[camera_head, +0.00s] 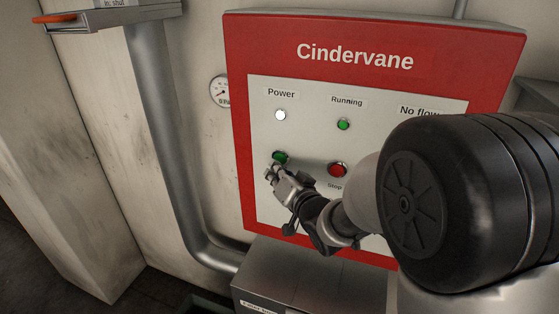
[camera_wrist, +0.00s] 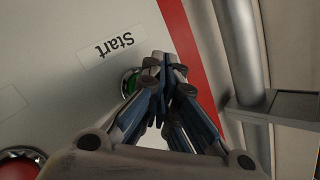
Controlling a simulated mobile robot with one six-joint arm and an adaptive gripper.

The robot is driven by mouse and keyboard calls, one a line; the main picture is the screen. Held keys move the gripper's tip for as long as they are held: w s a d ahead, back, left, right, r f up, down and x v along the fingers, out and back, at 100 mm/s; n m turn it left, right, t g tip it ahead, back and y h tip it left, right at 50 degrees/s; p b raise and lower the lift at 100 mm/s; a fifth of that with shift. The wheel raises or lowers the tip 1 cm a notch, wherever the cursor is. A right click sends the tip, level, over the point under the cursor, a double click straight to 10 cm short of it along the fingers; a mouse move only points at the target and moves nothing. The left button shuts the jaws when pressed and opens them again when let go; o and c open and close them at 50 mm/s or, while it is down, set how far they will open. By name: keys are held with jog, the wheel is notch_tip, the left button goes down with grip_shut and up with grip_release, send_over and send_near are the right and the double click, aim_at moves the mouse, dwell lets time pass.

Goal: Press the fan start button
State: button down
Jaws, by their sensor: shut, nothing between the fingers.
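The green start button (camera_head: 280,157) sits on the white face of the red-framed Cindervane panel (camera_head: 375,60), left of the red stop button (camera_head: 338,170). In the wrist view the green start button (camera_wrist: 130,83) is partly hidden behind my fingers, beside an upside-down "Start" label (camera_wrist: 111,47). My gripper (camera_head: 270,172) is shut and empty, with its fingertips at the lower left edge of the start button in the head view. The fingertips (camera_wrist: 165,62) also show close to the button in the wrist view. I cannot tell whether they touch it.
A white power lamp (camera_head: 280,115) and a green running lamp (camera_head: 343,125) are above the buttons. A grey box (camera_head: 310,278) is below the panel. A metal pipe (camera_head: 165,130), a gauge (camera_head: 219,91) and an orange-handled slide (camera_head: 54,18) are at the left.

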jog(key=shift+w+d, duration=0.1)
jog(key=shift+w, duration=0.1)
jog(key=shift+w+d, duration=0.15)
jog(key=shift+w, duration=0.3)
dwell(0.7)
dwell(0.3)
jog(key=shift+s+a+b, duration=0.3)
jog(key=shift+s+b, duration=0.15)
jog(key=shift+s, duration=0.4)
jog(key=s, duration=0.1)
jog(key=s+a+b, duration=0.1)
jog(key=s, duration=0.2)
jog(key=shift+s+a+b, duration=0.35)
jog(key=shift+b, duration=0.05)
jog(key=shift+d, duration=0.1)
